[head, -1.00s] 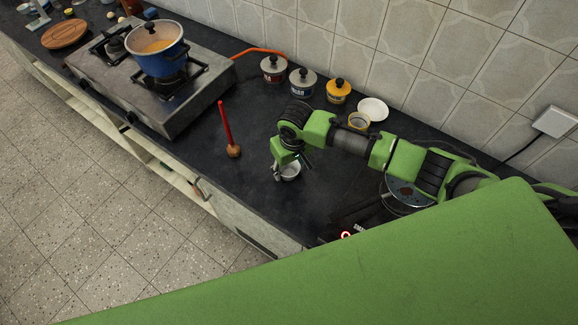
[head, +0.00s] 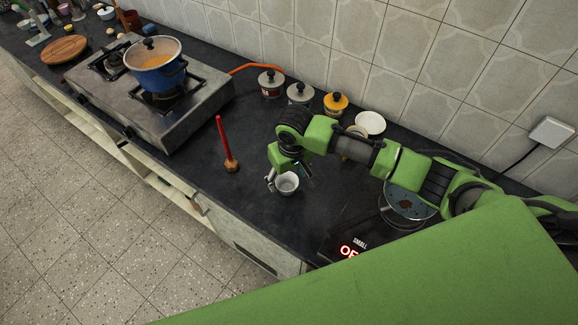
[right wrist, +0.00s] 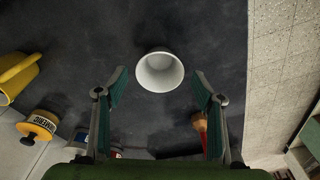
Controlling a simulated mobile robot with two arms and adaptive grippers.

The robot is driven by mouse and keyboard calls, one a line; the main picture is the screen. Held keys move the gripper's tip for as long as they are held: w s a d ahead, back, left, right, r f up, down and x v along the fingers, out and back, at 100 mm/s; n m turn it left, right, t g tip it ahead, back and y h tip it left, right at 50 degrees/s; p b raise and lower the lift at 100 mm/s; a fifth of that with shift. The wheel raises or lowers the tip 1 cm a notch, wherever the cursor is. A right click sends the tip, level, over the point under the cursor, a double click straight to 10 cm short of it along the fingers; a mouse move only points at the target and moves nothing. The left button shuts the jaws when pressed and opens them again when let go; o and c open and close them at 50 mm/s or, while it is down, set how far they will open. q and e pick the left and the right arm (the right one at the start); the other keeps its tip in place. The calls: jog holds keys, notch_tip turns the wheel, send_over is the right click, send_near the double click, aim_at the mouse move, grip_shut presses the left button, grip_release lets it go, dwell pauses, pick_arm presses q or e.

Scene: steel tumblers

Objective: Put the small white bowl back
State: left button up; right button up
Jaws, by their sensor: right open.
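The small white bowl (head: 287,186) stands upright on the dark counter in the head view. It also shows in the right wrist view (right wrist: 160,73), with its open mouth facing the camera. My right gripper (head: 284,176) is low at the bowl, its fingers to either side of it in the picture. In the right wrist view my right gripper (right wrist: 159,78) is open, with the bowl centred at the gap between the fingertips and clear space on both sides. I cannot tell how high the fingertips are. My left gripper is out of view.
A red-handled tool (head: 225,145) lies left of the bowl. Lidded jars (head: 300,95) and a white dish (head: 370,124) stand by the wall. A blue pot (head: 157,73) sits on the stove. A steel pan (head: 408,203) and a lit display (head: 348,250) are to the right.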

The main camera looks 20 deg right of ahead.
aim_at(290, 194)
notch_tip(290, 194, up, 8)
jog(key=s, duration=0.1)
jog(key=shift+r+b, duration=0.2)
jog(key=shift+b, duration=0.2)
jog(key=shift+s, duration=0.1)
